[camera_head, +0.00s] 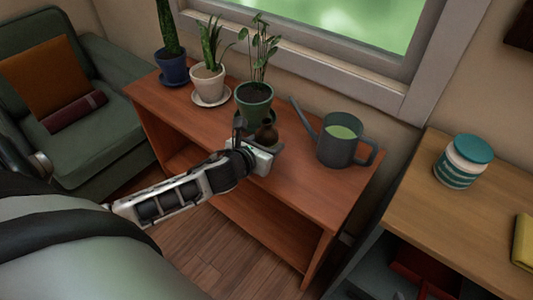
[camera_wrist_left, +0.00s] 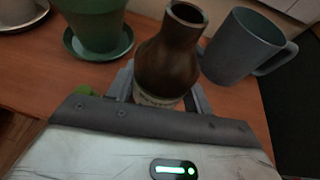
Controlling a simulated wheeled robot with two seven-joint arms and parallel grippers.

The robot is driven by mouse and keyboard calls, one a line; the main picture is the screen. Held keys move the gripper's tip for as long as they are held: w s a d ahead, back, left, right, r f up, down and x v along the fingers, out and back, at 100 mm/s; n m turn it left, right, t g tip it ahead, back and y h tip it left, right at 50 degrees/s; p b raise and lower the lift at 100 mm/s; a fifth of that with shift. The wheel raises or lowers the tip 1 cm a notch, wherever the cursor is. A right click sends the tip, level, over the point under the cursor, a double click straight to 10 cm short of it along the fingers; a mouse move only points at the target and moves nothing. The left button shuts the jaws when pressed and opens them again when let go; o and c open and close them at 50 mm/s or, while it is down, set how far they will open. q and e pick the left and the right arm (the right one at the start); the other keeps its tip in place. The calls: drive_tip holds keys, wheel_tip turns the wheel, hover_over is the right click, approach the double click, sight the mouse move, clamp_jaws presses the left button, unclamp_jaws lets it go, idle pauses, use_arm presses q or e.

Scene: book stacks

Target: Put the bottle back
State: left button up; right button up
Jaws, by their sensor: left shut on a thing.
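A small dark brown bottle (camera_head: 266,134) with a narrow neck is at my left gripper (camera_head: 258,146), above the wooden shelf top (camera_head: 308,190). In the left wrist view the bottle (camera_wrist_left: 168,58) stands upright between the two fingers of the left gripper (camera_wrist_left: 158,95), which is shut on its lower part. A pale band shows at the bottle's bottom. I cannot tell whether its base touches the wood. My right gripper is not in view.
A green potted plant (camera_head: 256,108) stands just behind the bottle, and a grey watering can (camera_head: 338,150) stands to its right. Two more potted plants, blue (camera_head: 174,70) and white (camera_head: 208,85), stand at left. A striped jar (camera_head: 462,163) is on the right-hand cabinet. The shelf's front right is clear.

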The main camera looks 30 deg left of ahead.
use_arm(q)
drive_tip(key=shift+w+a+f, duration=0.15)
drive_tip(key=shift+w+f, duration=0.1)
drive_tip(key=shift+f, duration=0.05)
drive_tip(key=shift+f+b, duration=0.55)
drive_tip(key=shift+f, duration=0.95)
drive_tip(key=o, duration=1.2)
drive_tip(key=shift+f, duration=0.2)
drive_tip(key=shift+c, duration=0.2)
